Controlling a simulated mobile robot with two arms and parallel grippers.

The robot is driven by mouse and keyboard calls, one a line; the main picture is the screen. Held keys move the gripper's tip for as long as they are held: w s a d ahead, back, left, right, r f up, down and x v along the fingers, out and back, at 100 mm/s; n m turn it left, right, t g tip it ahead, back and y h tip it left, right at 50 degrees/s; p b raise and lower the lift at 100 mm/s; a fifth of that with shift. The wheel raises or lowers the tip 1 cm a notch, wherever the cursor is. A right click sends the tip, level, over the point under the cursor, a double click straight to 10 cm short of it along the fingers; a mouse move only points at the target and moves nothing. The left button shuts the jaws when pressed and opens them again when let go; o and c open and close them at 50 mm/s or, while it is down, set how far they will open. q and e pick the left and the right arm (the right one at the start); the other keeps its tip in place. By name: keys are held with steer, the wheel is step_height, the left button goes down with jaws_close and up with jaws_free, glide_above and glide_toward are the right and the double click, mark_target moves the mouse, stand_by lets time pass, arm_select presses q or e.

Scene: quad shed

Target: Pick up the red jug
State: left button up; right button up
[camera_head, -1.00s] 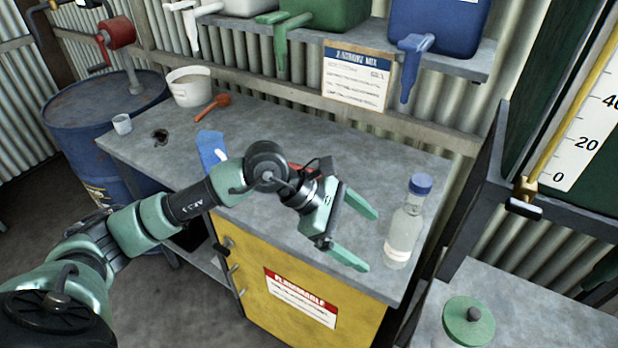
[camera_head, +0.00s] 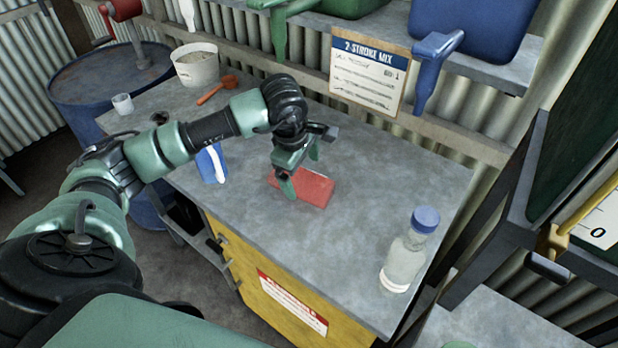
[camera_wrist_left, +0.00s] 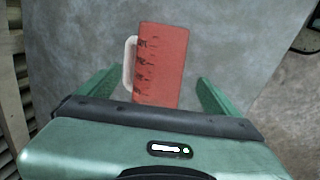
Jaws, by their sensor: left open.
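The red jug (camera_head: 312,187) stands or lies on the grey workbench, partly covered by my left gripper in the head view; I cannot tell its pose for sure. In the left wrist view the red jug (camera_wrist_left: 160,62) shows dark measuring marks and a white handle on its left side. My left gripper (camera_head: 300,172) points down above the jug's left part. In the wrist view its fingers are apart (camera_wrist_left: 155,88), one on each side of the jug, with gaps between them and it. My right gripper is not in view.
A clear bottle with a blue cap (camera_head: 405,255) stands at the bench's right front. A blue item (camera_head: 211,164), an orange scoop (camera_head: 216,90), a white bucket (camera_head: 195,66) and a small cup (camera_head: 123,104) are to the left. The workbench (camera_head: 400,160) is clear right of the jug.

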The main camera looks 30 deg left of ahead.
mark_target(302, 177)
arm_select(q)
steer(key=shift+a+f+p, duration=0.15)
steer(key=shift+f+p, duration=0.15)
steer(key=shift+f, duration=0.15)
steer(key=x, duration=0.1)
steer(key=p+x, duration=0.1)
steer(key=x, duration=0.1)
steer(key=shift+w+a, duration=0.2)
steer(key=shift+w, duration=0.05)
steer(key=shift+p+x, duration=0.35)
steer(key=shift+x, duration=0.45)
steer(key=shift+f+b, duration=0.15)
steer(key=shift+b, duration=0.2)
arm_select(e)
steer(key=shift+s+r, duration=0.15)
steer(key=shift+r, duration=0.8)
arm_select(q)
steer(key=shift+f, duration=0.1)
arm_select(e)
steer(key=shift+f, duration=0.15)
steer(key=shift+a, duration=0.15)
arm_select(q)
steer(key=c, duration=1.5)
